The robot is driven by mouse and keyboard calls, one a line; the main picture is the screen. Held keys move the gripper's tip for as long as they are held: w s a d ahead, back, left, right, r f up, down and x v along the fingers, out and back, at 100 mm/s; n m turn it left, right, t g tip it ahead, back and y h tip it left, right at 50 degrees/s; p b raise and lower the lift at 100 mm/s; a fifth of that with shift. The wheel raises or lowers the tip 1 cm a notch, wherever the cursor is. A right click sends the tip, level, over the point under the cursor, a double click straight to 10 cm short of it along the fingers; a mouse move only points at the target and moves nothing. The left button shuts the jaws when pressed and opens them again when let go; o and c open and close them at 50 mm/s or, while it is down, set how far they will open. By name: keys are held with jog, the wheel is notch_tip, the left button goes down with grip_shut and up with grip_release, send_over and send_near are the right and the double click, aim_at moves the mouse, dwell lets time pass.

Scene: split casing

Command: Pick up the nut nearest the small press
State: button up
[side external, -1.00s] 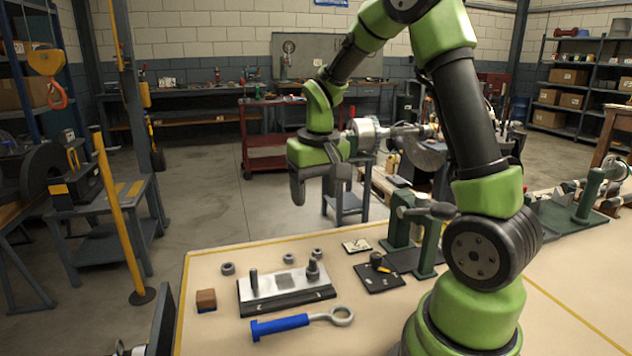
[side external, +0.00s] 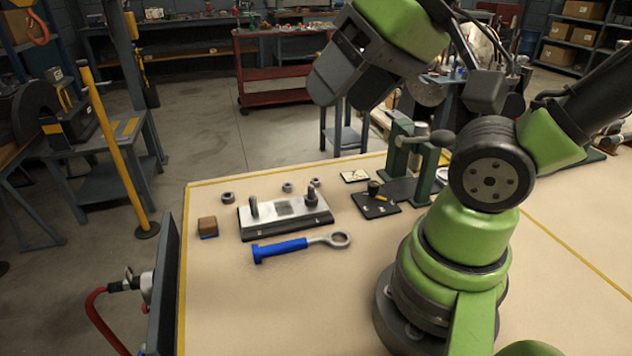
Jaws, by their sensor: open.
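Three small grey nuts lie on the tan bench top around the back of the metal plate. The right one (side external: 314,182) is nearest the small green press (side external: 420,155). Another nut (side external: 287,187) is just left of it, and the third nut (side external: 228,197) is at the plate's left end. My gripper (side external: 328,88) is open and appears empty. It is in the air, well above the nuts and up-left of the press in the picture, with its fingers tilted down to the left. It touches none of the nuts.
The metal plate (side external: 285,227) carries two upright posts. A blue-handled ring spanner (side external: 280,249) lies in front. A brown block (side external: 207,226) stands left. A dark pad (side external: 376,209) and a small pale card (side external: 355,176) lie beside the press. The front of the bench is clear.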

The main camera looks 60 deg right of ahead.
jog(key=shift+s+a, duration=0.1)
jog(key=shift+s, duration=0.05)
jog(key=shift+c, duration=0.5)
